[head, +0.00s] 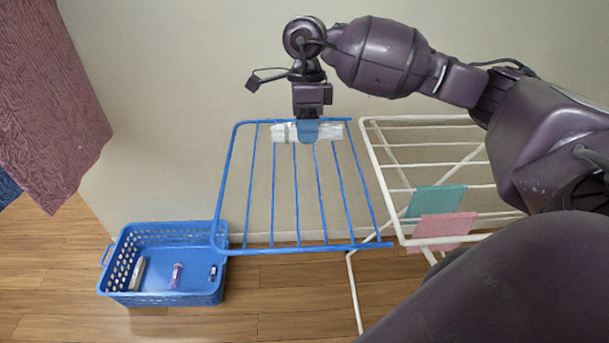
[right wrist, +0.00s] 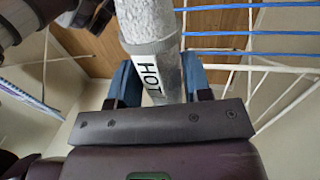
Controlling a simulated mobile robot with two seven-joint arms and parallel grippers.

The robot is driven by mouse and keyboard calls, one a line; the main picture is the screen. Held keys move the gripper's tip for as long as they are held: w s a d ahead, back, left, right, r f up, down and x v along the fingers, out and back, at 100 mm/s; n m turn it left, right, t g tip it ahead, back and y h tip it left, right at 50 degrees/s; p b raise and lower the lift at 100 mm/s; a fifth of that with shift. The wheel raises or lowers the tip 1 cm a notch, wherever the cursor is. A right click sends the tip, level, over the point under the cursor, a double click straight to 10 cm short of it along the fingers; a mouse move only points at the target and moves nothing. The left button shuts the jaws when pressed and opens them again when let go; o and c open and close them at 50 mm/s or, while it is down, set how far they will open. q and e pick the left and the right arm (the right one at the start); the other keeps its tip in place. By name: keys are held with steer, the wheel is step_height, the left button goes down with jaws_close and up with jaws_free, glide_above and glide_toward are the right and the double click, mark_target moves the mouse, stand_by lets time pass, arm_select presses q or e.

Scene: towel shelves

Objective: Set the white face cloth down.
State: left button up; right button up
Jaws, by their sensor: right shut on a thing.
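My right gripper (head: 308,130) points down over the far end of the blue rack (head: 275,247). It is shut on a white, pipe-like thing (head: 284,133), which lies crosswise between the blue fingers. In the right wrist view this thing (right wrist: 150,20) is rounded and rough, with a grey band and a label reading "HOT". It looks more like a lagged pipe piece than a white face cloth; no other white cloth shows. I cannot tell whether it touches the rack bars or hangs just above them. My left gripper is not in view.
A white rack (head: 415,121) stands to the right, with a teal cloth (head: 436,200) and a pink cloth (head: 444,228) on it. A blue basket (head: 165,299) with a few small items is on the floor. A maroon towel (head: 50,100) hangs at left. The blue rack's bars are otherwise bare.

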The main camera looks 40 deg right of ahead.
mark_target(306, 207)
steer(key=w+x, duration=0.1)
steer(key=x, duration=0.5)
steer(key=w+d+x, duration=0.1)
steer(key=x, duration=0.5)
steer(key=w+d+x, duration=0.1)
steer(key=x, duration=0.6)
steer(key=shift+w+f, duration=0.15)
steer(key=shift+f, duration=0.3)
steer(key=shift+b, duration=0.3)
steer(key=shift+f, duration=0.2)
steer(key=o, duration=1.1)
steer(key=shift+r, duration=0.15)
steer(key=v, duration=1.2)
steer(key=shift+r, duration=0.1)
